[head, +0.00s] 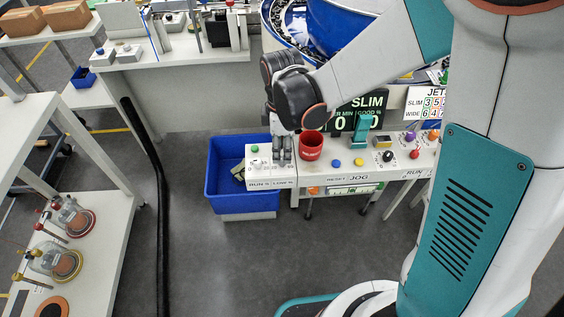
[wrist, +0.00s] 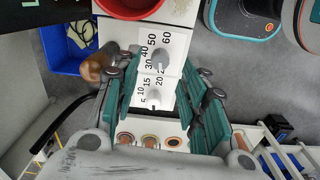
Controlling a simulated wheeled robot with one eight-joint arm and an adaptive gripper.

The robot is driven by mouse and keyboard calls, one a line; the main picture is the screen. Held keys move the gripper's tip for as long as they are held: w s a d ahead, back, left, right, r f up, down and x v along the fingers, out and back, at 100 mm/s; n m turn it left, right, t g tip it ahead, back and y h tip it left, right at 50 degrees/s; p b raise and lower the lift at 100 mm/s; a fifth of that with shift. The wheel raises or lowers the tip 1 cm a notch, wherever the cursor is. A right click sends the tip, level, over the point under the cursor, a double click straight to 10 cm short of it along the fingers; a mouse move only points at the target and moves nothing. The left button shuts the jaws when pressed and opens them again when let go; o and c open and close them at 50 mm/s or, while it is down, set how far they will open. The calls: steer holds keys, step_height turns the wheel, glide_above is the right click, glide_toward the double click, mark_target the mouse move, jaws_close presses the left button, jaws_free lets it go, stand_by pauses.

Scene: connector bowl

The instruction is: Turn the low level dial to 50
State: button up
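The white dial box (head: 260,178) has labels reading RUN % and LOW % on its front, with LOW % on the right. In the wrist view, the dial nearer the red cup, on the LOW % side, has a grey knob (wrist: 160,59) and a scale with 30, 40, 50 and 60. The other dial has a pale knob (wrist: 152,85) and a scale with 5, 10, 15 and 20. I cannot tell either setting. My gripper (head: 282,155) points down over the box; its fingers (wrist: 171,64) are open, one on each side of the dials, with nothing visibly held.
A red cup (head: 311,147) stands just right of my gripper. A blue bin (head: 243,203) sits to the left of the dial box. The panel to the right carries a blue button (head: 337,163), other buttons and a SLIM display (head: 366,102). A green button (head: 254,149) is on the box.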

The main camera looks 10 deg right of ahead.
mark_target(282, 159)
steer(key=shift+f+b, duration=1.15)
steer(key=shift+f, duration=1.05)
jaws_close()
